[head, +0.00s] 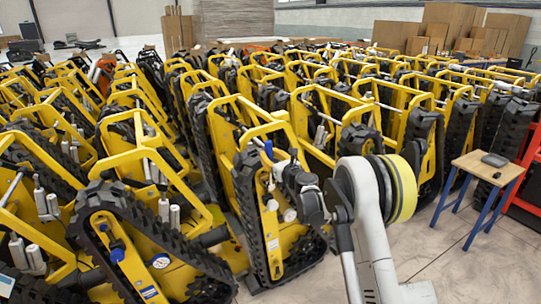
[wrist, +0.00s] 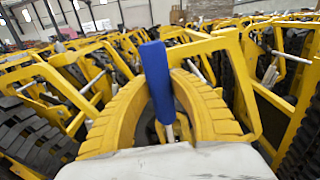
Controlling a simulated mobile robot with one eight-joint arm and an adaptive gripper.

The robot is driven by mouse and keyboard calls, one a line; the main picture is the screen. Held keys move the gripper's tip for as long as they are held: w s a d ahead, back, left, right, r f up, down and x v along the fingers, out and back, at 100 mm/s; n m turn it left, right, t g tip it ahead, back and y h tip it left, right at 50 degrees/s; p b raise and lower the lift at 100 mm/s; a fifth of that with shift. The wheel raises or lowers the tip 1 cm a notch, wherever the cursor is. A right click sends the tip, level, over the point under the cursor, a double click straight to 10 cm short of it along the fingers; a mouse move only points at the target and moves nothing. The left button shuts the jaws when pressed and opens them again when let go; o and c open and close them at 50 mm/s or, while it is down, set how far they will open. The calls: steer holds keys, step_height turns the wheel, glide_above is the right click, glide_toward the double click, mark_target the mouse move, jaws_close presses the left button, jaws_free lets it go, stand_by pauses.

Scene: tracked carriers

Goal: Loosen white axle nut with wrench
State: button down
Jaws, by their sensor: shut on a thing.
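My gripper (head: 284,181) reaches left from my arm to the yellow frame of a tracked carrier (head: 251,165) near the middle of the head view. It is shut on the wrench, whose blue handle (head: 268,149) stands up just above the gripper. In the wrist view the blue handle (wrist: 156,78) stands nearly upright in the centre, with a thin metal shaft below it. A small pale round part (head: 290,215), perhaps the white axle nut, shows just below the gripper. The wrench's working end is hidden, so I cannot tell if it touches the nut.
Yellow carriers with black tracks stand close together on the left and behind. A small wooden table with blue legs (head: 479,170) stands at the right, beside a red frame (head: 526,168). Bare floor (head: 425,252) lies at the lower right. Cardboard sheets lean at the back.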

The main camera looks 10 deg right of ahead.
steer(key=shift+s+a+n, duration=0.1)
steer(key=shift+a+n, duration=0.2)
steer(key=shift+a, duration=0.05)
steer(key=shift+a, duration=0.2)
steer(key=shift+d, duration=0.4)
steer(key=shift+s, duration=0.1)
stand_by(0.4)
steer(key=shift+b+v, duration=0.4)
steer(key=shift+v, duration=1.3)
steer(key=shift+v, duration=1.95)
steer(key=shift+s, duration=0.1)
